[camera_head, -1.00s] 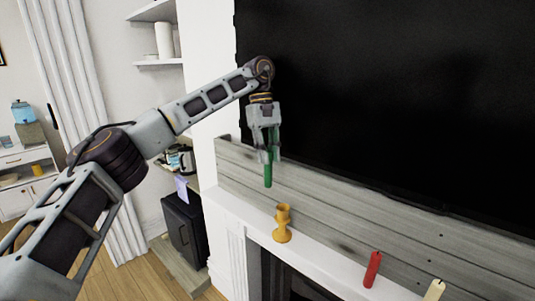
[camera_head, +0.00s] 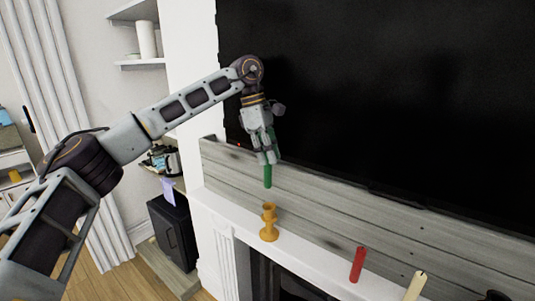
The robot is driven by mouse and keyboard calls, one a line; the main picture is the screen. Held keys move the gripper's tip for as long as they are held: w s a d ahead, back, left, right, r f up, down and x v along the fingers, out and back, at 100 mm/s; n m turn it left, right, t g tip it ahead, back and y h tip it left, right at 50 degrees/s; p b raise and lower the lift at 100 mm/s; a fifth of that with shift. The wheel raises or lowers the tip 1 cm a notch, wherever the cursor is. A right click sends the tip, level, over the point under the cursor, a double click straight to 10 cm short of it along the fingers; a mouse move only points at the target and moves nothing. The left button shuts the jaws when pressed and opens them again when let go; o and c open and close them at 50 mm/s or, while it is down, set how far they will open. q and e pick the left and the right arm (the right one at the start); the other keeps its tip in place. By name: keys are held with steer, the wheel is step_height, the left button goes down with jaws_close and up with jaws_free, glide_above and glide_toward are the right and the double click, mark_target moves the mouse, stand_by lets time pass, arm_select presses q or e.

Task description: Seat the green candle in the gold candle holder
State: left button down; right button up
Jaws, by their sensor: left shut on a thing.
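My left gripper (camera_head: 267,157) is shut on the green candle (camera_head: 267,178), which hangs upright below the fingers. The gripper hides the candle's upper part. The gold candle holder (camera_head: 268,223) stands upright on the white mantel shelf (camera_head: 314,255). The candle's lower end is above the holder, with a visible gap between them in the head view. How well they line up in depth is hard to tell. My right gripper is not in view.
A red candle (camera_head: 357,264) and a cream candle (camera_head: 415,286) stand on the mantel to the right. Grey wooden boards (camera_head: 330,208) back the mantel, with a large black screen (camera_head: 390,90) above. The mantel between holder and red candle is clear.

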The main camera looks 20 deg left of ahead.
arm_select(q)
steer(key=n, duration=0.1)
steer(key=n+t, duration=0.1)
steer(key=n, duration=0.1)
steer(key=shift+s+d+n, duration=0.1)
steer(key=shift+d+n, duration=0.1)
steer(key=shift+n, duration=0.1)
steer(key=n+t, duration=0.1)
steer(key=n, duration=0.2)
steer(key=shift+n+y, duration=0.3)
steer(key=shift+n, duration=0.1)
steer(key=shift+n+t, duration=0.3)
steer(key=shift+n, duration=0.8)
steer(key=b, duration=0.4)
glide_above(270, 187)
steer(key=shift+w+a+f, duration=0.1)
steer(key=shift+w+f, duration=0.1)
steer(key=shift+f, duration=1.15)
steer(key=shift+w+a+f, duration=0.1)
steer(key=shift+w+f, duration=0.05)
steer(key=shift+f, duration=1.4)
